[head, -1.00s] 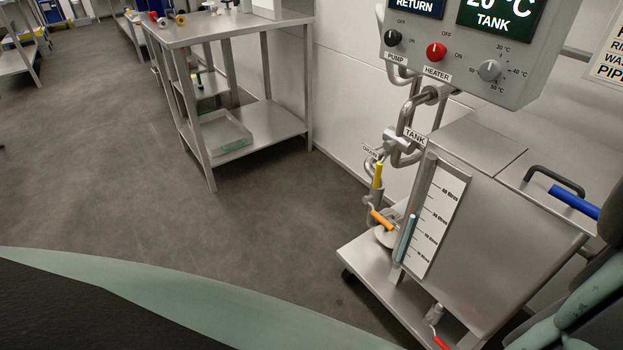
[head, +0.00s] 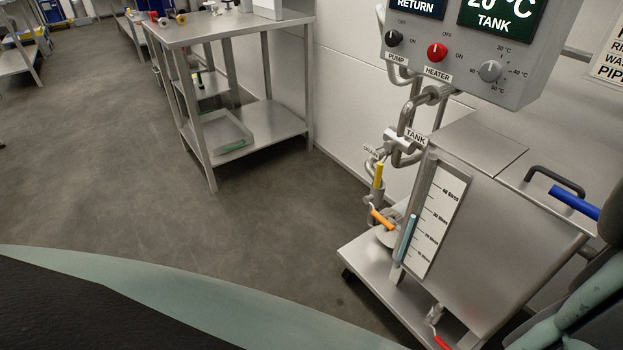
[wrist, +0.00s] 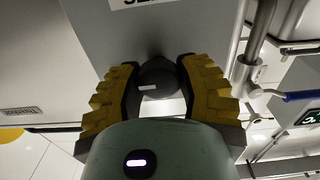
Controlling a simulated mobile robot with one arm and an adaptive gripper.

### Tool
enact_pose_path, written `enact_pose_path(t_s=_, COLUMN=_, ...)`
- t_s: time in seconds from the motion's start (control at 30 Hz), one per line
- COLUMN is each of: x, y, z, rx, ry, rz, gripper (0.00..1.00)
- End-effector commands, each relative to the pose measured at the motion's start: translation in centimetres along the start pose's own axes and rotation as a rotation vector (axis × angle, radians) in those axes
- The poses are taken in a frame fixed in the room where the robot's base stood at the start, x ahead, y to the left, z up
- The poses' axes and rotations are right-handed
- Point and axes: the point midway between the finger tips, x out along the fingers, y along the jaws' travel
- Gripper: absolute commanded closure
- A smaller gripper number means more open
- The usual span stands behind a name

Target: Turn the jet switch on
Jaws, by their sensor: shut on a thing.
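In the wrist view my gripper (wrist: 157,68), with yellow-backed black fingers, is shut on a dark round knob (wrist: 158,80) with a white mark on its face. The knob sits on a grey box face, one finger on each side of it. A white label (wrist: 134,3) above the knob is cut off by the frame edge, so I cannot read whether it names the jet switch. My gripper and this knob are not in the head view.
A control panel (head: 462,82) at upper right in the head view carries a black pump knob, a red heater knob and a grey dial. A steel tank (head: 490,215) with coloured valve handles stands below. A steel table (head: 225,28) is further back; the floor (head: 120,150) at left is clear.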

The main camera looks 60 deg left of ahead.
Motion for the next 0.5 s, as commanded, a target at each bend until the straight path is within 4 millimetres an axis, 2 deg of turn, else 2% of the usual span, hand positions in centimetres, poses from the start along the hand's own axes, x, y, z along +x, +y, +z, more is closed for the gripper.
enact_pose_path(t_s=0.37, x=0.08, y=-0.14, z=0.04, rx=0.046, ry=-0.002, rz=-0.004, gripper=0.99)
enact_pose_path(t_s=0.4, x=0.08, y=-0.14, z=0.04, rx=0.046, ry=-0.002, rz=-0.004, gripper=0.59)
enact_pose_path(t_s=0.5, x=0.08, y=-0.14, z=0.04, rx=0.046, ry=-0.002, rz=-0.004, gripper=0.49)
